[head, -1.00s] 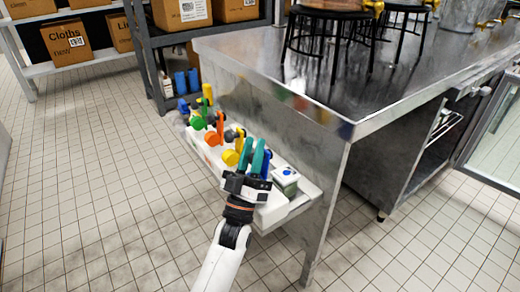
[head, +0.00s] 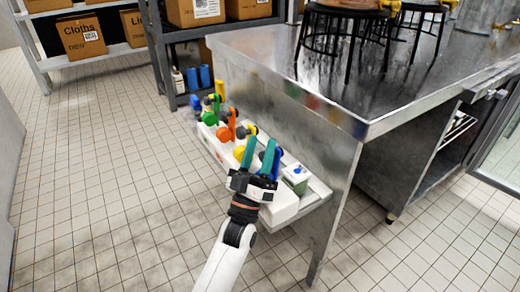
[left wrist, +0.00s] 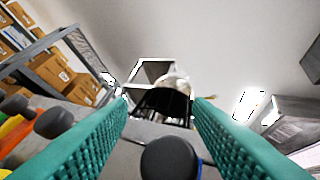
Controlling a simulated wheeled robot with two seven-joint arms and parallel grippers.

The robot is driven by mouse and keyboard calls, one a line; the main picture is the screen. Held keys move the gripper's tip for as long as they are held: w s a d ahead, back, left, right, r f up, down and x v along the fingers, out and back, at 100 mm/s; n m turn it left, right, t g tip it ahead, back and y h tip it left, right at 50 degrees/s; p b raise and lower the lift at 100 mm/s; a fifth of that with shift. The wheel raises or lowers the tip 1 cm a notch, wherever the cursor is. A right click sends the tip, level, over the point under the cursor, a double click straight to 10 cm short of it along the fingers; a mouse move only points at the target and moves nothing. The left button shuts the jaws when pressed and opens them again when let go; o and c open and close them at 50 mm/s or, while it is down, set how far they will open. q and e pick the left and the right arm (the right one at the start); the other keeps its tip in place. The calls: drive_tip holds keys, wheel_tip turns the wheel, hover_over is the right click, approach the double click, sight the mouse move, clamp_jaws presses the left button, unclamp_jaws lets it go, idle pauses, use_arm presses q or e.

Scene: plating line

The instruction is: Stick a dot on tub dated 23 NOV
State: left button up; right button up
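My left gripper (head: 258,155) has teal fingers spread apart with nothing held between them. It is over the near side of a white rack (head: 284,208) on the table's side panel. The rack carries coloured rolls: green (head: 210,118), orange (head: 224,134), yellow (head: 239,153) and blue (head: 276,162). The blue one is close beside the right finger. In the left wrist view a dark round knob with a blue rim (left wrist: 171,160) shows low between the fingers. A small white and green box with a blue mark (head: 296,177) stands at the rack's right end. No tub dated 23 NOV is legible. My right gripper is not in view.
A steel table (head: 300,75) stands above the rack, with black stools (head: 350,25) on top. Shelves with cardboard boxes (head: 82,38) stand at the back left. The tiled floor (head: 120,190) to the left is clear.

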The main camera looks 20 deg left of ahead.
use_arm(q)
drive_tip(key=shift+s+d+f, duration=0.1)
drive_tip(key=shift+f, duration=0.1)
drive_tip(key=v, duration=1.1)
drive_tip(key=shift+s+f, duration=0.15)
drive_tip(key=shift+s, duration=0.1)
